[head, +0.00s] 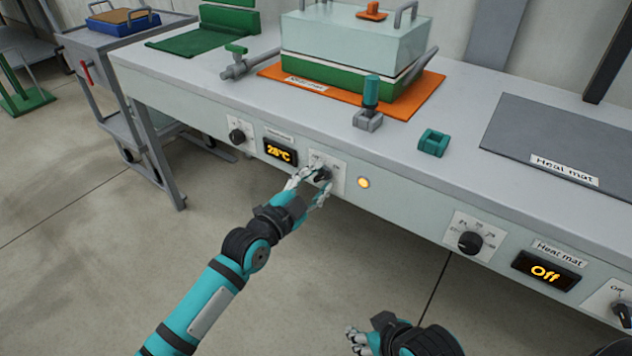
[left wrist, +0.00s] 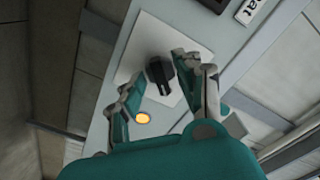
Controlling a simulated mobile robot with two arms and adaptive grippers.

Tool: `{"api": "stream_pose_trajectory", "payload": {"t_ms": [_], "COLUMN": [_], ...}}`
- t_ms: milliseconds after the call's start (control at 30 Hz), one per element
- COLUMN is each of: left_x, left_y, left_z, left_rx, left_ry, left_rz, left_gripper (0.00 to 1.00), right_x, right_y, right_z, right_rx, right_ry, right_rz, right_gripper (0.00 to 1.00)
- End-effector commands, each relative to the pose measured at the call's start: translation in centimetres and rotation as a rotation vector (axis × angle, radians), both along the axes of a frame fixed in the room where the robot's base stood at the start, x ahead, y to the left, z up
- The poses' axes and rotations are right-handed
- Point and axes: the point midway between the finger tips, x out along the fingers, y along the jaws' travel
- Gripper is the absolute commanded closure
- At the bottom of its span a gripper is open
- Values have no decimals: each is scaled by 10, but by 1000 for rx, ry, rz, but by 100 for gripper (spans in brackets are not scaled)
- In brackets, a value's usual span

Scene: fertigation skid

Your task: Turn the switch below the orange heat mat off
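The orange heat mat (head: 425,92) lies on the bench under a green and pale box. Below it on the front panel is a black rotary switch (head: 322,174) on a white plate; it also shows in the left wrist view (left wrist: 160,72). An amber lamp (head: 363,183) beside it is lit. My left gripper (head: 312,188) is at the switch, its fingers open on either side of the knob. In the left wrist view a gap shows between knob and fingers; contact is not clear. My right gripper (head: 356,342) is low in the head view, partly cut off.
A lit temperature display (head: 280,152) and another knob (head: 237,135) are left of the switch. A teal clamp (head: 433,142) sits near the bench edge.

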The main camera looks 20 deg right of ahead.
Motion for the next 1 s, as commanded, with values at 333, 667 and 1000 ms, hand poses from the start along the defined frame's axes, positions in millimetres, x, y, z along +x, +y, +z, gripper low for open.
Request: {"api": "stream_pose_trajectory", "payload": {"t_ms": [333,667,1000], "left_x": [0,0,0], "left_y": [0,1,1], "left_z": [0,0,0], "left_rx": [0,-4,-84], "left_ry": [0,5,110], "left_rz": [0,0,0], "left_gripper": [97,100,100], "right_x": [0,0,-9], "right_y": [0,0,-3], "right_z": [0,0,-2], "right_rx": [0,0,-11], "right_ry": [1,2,52], "right_rz": [0,0,-4], "right_gripper": [60,60,60]}}
